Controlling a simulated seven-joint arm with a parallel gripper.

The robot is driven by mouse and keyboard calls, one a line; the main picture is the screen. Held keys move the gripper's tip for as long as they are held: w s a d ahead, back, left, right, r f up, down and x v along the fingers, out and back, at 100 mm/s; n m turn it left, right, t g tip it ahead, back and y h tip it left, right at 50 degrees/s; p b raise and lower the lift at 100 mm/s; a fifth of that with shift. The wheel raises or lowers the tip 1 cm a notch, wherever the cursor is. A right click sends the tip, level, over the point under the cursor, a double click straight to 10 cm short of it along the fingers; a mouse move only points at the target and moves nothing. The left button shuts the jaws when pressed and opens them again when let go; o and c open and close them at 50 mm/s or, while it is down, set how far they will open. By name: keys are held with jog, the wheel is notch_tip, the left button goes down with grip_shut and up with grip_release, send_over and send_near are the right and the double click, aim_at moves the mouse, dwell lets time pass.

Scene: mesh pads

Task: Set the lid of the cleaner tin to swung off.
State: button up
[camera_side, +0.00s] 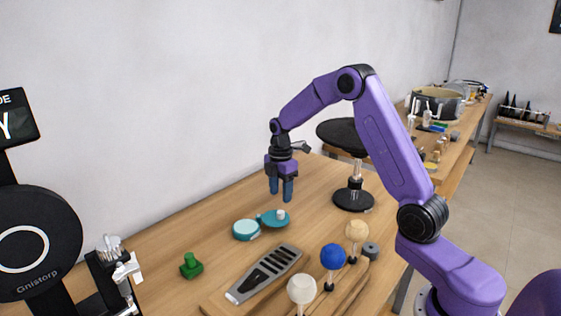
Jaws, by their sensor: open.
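The cleaner tin (246,230) is a low, round teal container with a pale top, standing on the wooden table. Its teal lid (266,220) is a flat disc with a small pale knob (281,214). The lid lies to the right of the tin, at its edge, and does not cover the pale top. Whether the two are joined is too small to tell. My gripper (282,194) points down above the lid, near the knob. It is open and holds nothing, and its fingertips look apart from the lid.
A green knobbed block (191,267) sits at the left. A grey slotted tool (265,273) lies in front. White (301,289), blue (333,256) and cream (357,231) balls stand at the front right. A black round-topped stand (352,198) rises behind right.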

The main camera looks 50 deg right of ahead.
notch_tip(320, 180, up, 11)
dwell(0.3)
jog(key=shift+f, duration=0.1)
jog(key=s+a+r+m, duration=0.1)
jog(key=s+a+m, duration=0.1)
jog(key=s+a, duration=1.35)
jog(key=s+f, duration=0.2)
jog(key=s, duration=0.8)
jog(key=s+f+m, duration=0.1)
jog(key=s+f, duration=0.1)
jog(key=s, duration=0.9)
jog(key=shift+a+f+m, duration=0.2)
jog(key=shift+a+m, duration=0.1)
jog(key=shift+a, duration=0.15)
